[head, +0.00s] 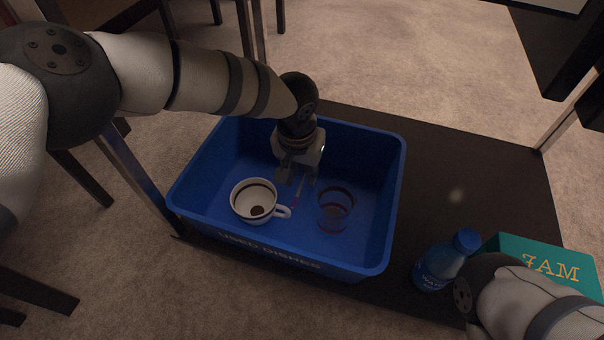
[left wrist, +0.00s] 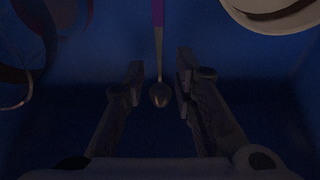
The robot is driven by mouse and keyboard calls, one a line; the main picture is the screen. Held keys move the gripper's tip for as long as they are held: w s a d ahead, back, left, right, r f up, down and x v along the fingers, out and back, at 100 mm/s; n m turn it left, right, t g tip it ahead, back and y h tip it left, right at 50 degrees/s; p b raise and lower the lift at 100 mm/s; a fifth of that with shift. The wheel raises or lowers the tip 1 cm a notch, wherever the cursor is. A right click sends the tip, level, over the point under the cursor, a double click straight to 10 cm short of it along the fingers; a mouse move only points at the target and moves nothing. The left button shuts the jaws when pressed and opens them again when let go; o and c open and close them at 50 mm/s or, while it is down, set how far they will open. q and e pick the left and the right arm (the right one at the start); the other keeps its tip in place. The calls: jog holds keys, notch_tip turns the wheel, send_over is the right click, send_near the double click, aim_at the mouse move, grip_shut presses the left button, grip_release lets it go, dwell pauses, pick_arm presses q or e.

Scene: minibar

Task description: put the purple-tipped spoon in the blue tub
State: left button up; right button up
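The blue tub (head: 385,215) stands on a dark surface. The purple-tipped spoon (head: 300,188) is inside it, between a white cup and a clear glass. My left gripper (head: 296,178) reaches down into the tub above the spoon. In the left wrist view, the spoon (left wrist: 159,60) shows between the fingers of my left gripper (left wrist: 160,72), its purple handle towards the top and its bowl lower. The fingers are apart, with a gap on each side of the spoon. Whether the spoon lies flat on the tub floor is hard to tell. My right gripper is out of view.
In the tub, the white cup (head: 250,190) with dark residue stands left of the spoon and the glass (head: 334,212) right of it. A blue bottle (head: 437,265) and a teal box (head: 535,258) stand right of the tub. The dark surface (head: 480,180) is bare behind them.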

aim_at(299, 191)
pick_arm(q)
notch_tip(299, 191, up, 11)
jog(key=s+p, duration=0.1)
jog(key=p, duration=0.3)
jog(key=shift+s+a, duration=0.25)
jog(key=shift+s, duration=0.05)
